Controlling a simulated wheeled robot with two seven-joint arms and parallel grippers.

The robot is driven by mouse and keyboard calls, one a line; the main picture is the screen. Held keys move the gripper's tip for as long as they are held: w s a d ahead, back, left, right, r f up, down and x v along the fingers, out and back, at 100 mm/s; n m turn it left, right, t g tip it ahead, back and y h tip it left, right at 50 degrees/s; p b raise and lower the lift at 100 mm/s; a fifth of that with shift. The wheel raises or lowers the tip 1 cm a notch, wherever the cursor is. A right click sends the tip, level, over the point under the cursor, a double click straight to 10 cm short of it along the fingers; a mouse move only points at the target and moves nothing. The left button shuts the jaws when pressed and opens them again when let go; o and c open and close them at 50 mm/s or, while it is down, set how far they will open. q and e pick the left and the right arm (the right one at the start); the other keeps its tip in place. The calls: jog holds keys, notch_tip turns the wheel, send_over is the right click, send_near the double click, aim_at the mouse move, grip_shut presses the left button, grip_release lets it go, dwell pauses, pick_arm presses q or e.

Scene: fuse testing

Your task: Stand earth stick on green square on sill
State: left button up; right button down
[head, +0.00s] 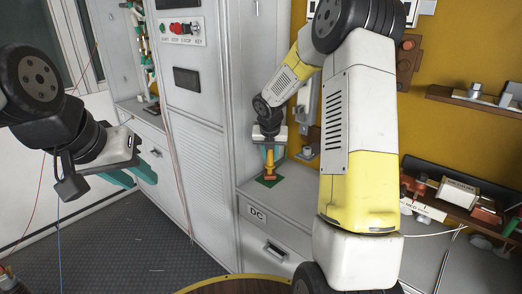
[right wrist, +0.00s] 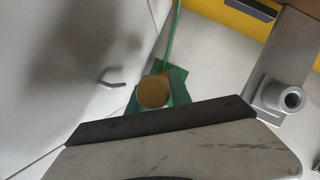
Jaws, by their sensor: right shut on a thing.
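The earth stick (head: 270,163) is a short yellow-orange rod, upright in the head view. My right gripper (head: 271,149) is shut on it with teal fingers. The green square (head: 265,182) lies on the grey sill (head: 298,193), and the stick's lower end appears over it; I cannot tell whether they touch. In the right wrist view the stick's round tan end (right wrist: 154,92) sits between the fingers, and part of the green square (right wrist: 177,73) shows behind it. My left gripper (head: 132,176) is open and empty at the left, away from the sill.
A grey cabinet (head: 196,110) with a button panel (head: 182,30) stands left of the sill. A grey fitting with a round socket (right wrist: 290,98) is close on the right in the wrist view. A cluttered shelf (head: 455,200) is at the right. A green cord (right wrist: 172,35) runs near the square.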

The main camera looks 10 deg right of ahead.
jog(key=shift+f, duration=0.45)
dwell(0.5)
jog(key=c, duration=0.9)
grip_release()
jog(key=shift+f, duration=0.1)
jog(key=shift+o, duration=0.2)
jog(key=shift+r, duration=0.2)
jog(key=shift+v, duration=2.85)
jog(key=shift+s, duration=0.1)
